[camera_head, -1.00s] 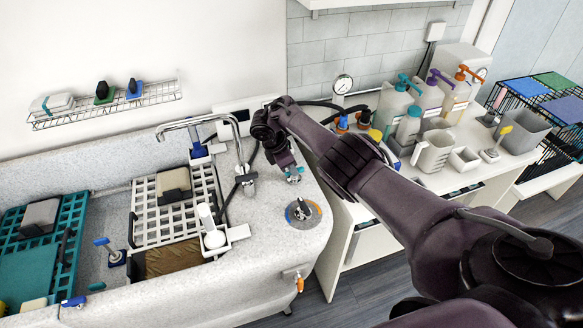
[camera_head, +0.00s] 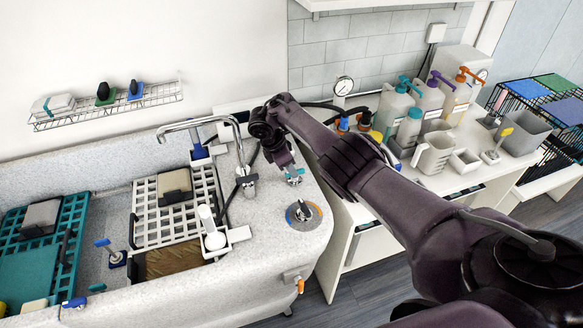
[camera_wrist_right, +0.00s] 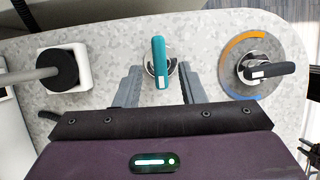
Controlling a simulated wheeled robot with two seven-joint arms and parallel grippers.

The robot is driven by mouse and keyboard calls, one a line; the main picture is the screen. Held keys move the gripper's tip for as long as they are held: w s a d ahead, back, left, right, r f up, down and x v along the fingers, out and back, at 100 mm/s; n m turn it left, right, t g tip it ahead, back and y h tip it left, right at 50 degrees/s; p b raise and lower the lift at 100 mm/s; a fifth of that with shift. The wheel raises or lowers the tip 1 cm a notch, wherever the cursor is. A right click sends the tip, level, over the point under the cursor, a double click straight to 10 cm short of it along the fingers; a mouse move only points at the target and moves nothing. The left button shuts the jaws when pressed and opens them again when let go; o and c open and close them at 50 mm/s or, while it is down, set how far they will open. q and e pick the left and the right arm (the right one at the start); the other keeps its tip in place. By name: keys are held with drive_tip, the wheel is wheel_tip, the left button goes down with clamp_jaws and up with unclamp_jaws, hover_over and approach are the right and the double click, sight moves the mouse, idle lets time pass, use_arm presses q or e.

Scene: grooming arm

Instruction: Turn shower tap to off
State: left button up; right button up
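A small tap with a teal lever handle (camera_head: 294,173) stands on the speckled tub deck. In the right wrist view the teal handle (camera_wrist_right: 159,62) points toward the gripper, over a round metal base. My right gripper (camera_wrist_right: 160,78) is open, with one finger on each side of this tap. Gaps show between the fingers and the handle, so I see no grip. In the head view the right gripper (camera_head: 287,163) is just above and left of the tap, its fingertips hard to make out. My left gripper is not in view.
A dial with an orange and blue ring and a dark lever (camera_wrist_right: 262,70) sits right of the gripper. The curved faucet (camera_head: 238,150) and its base are to the left. Pump bottles (camera_head: 394,105) crowd the counter at right.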

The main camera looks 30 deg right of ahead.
drive_tip(key=v, duration=0.6)
drive_tip(key=shift+a, duration=0.15)
idle(0.3)
